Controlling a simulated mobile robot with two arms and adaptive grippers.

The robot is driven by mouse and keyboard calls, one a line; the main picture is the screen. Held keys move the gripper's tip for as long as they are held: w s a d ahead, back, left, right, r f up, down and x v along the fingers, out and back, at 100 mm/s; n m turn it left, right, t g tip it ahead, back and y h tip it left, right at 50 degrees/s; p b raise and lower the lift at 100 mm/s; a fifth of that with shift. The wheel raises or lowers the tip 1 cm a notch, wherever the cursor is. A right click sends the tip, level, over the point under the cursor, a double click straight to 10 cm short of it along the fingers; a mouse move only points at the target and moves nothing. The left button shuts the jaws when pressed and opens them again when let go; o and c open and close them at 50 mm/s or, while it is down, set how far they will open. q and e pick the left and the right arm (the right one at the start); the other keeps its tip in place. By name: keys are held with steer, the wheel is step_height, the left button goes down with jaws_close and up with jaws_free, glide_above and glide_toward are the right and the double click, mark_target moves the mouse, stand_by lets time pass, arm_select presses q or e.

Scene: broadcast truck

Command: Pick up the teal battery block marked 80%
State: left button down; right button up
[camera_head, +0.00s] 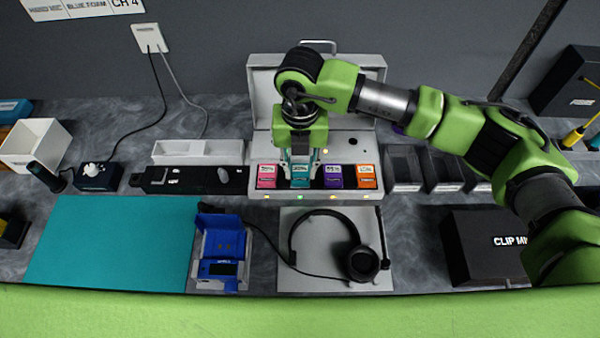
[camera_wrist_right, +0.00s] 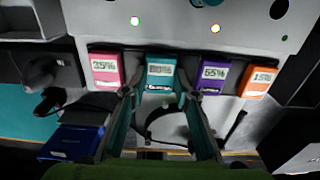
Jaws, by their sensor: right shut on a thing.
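The teal battery block (camera_head: 301,175) stands in the charger, second from the left in the row. Its label reads about 80% in the right wrist view (camera_wrist_right: 160,70), though the print is blurred. My right gripper (camera_head: 300,168) reaches down from above in the head view. Its two fingers are shut on the teal block, one on each side. The block is still in line with its neighbours in the charger. My left gripper does not show in either view.
A pink block (camera_head: 267,176) is close on the left. A purple block (camera_head: 333,176) and an orange block (camera_head: 366,177) are close on the right. The grey charger case (camera_head: 262,82) rises behind. A headset (camera_head: 362,262) lies in front. The teal mat (camera_head: 110,240) is clear.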

mark_target(300, 173)
steer(key=shift+r+p, duration=1.45)
steer(key=shift+r, duration=2)
